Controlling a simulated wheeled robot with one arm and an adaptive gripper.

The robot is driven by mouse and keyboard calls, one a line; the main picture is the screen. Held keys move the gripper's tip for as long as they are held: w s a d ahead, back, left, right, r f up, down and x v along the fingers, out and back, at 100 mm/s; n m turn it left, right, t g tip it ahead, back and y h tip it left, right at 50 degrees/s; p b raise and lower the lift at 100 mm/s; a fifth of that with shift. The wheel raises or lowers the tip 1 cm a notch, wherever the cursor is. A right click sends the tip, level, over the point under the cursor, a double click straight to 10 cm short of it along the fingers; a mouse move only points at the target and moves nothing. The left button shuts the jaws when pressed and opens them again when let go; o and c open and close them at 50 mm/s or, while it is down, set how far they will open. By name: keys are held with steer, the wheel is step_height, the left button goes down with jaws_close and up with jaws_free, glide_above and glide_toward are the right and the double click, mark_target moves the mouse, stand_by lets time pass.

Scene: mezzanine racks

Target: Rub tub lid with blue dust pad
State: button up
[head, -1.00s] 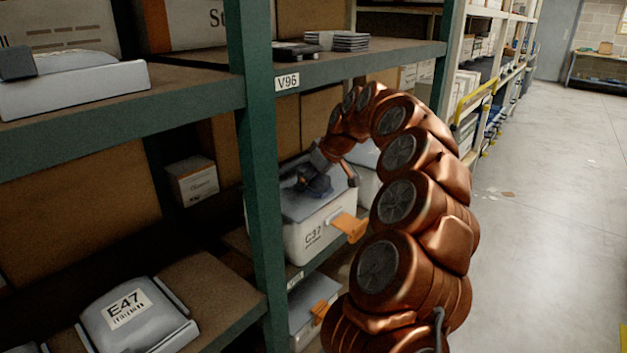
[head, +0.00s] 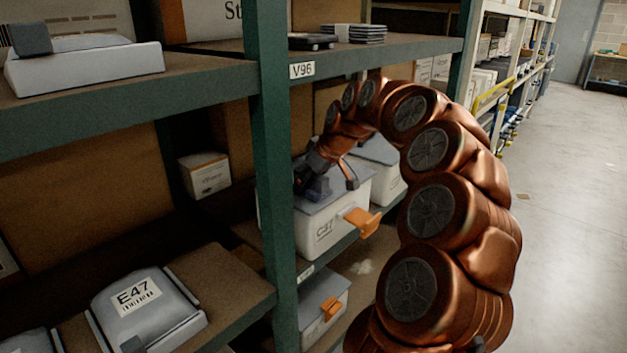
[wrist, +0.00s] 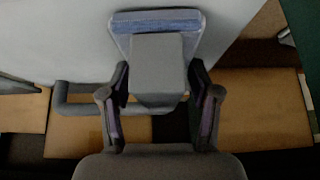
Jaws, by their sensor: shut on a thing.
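The tub marked C37 (head: 330,226) is white with a grey lid (head: 340,183) and an orange latch on its front. It stands on the middle shelf behind the green post. My gripper (head: 312,183) is low over the lid, near its left part. In the wrist view my gripper (wrist: 158,88) is shut on the grey block-like handle of the dust pad (wrist: 157,20), whose blue strip shows at the far edge. The pad lies over the pale lid surface (wrist: 60,35); I cannot tell whether it touches. In the head view the pad is mostly hidden by my gripper.
The green post (head: 271,150) stands close to the left of the tub. The upper shelf (head: 375,55) with label V96 runs above my wrist. Another white tub (head: 385,165) stands to the right, behind. A tub (head: 325,310) sits below.

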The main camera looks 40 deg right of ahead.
steer(key=shift+s+a, duration=0.15)
steer(key=shift+a, duration=0.35)
steer(key=shift+r, duration=0.15)
steer(key=shift+r+p, duration=1.35)
steer(key=shift+r, duration=1.55)
